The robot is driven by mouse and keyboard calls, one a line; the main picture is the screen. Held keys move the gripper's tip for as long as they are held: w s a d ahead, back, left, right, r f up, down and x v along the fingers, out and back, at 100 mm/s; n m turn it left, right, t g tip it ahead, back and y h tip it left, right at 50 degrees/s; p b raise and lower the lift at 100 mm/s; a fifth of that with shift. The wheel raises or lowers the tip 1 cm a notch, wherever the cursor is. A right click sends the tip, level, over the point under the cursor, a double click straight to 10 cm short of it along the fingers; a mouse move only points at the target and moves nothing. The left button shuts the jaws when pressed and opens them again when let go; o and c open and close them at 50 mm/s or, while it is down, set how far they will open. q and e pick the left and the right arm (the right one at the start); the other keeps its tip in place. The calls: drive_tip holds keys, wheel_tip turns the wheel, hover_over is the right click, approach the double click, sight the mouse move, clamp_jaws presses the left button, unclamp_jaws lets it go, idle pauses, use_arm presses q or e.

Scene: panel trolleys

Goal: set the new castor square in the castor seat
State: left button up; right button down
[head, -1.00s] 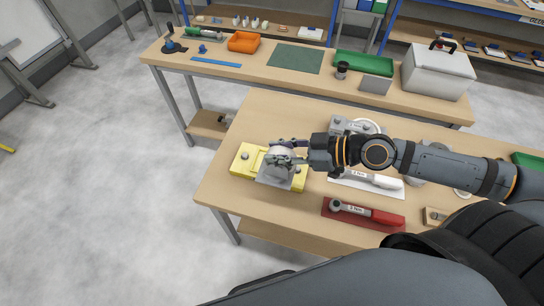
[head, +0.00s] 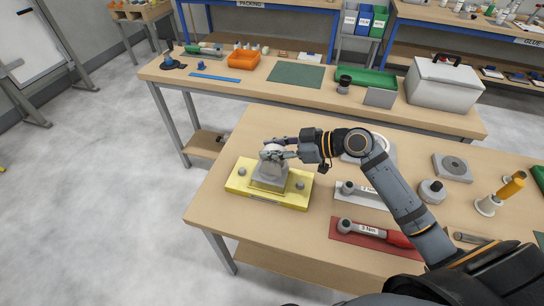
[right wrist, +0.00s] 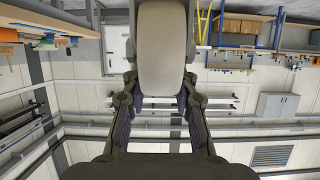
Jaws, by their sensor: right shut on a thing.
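The new castor (head: 269,177) is grey with a pale wheel on top. It is upright over the middle of the yellow castor seat (head: 239,182), between two grey knobs. Its base looks roughly in line with the seat; I cannot tell whether it is fully down, as its underside is hidden. My right gripper (head: 278,149) is shut on the castor's wheel from the right side. In the right wrist view the wheel (right wrist: 162,45) lies between the two fingers. My left gripper is not in view.
Right of the seat lie a torque wrench on a white mat (head: 373,203) and a red-handled one on a red mat (head: 345,234). A grey round-topped block (head: 453,168) and a yellow-handled tool (head: 513,186) stand further right. The table's left end is clear.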

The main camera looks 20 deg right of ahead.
drive_tip(key=shift+w+f, duration=0.2)
drive_tip(key=shift+w, duration=0.05)
wheel_tip(320, 180, down, 2)
drive_tip(key=shift+f+p, duration=0.25)
drive_tip(key=shift+p, duration=0.2)
drive_tip(key=shift+f, duration=0.25)
drive_tip(key=shift+f, duration=0.2)
drive_tip(key=c, duration=1.1)
unclamp_jaws()
drive_tip(key=shift+s, duration=0.1)
drive_tip(key=shift+o, duration=0.2)
drive_tip(key=shift+r, duration=0.1)
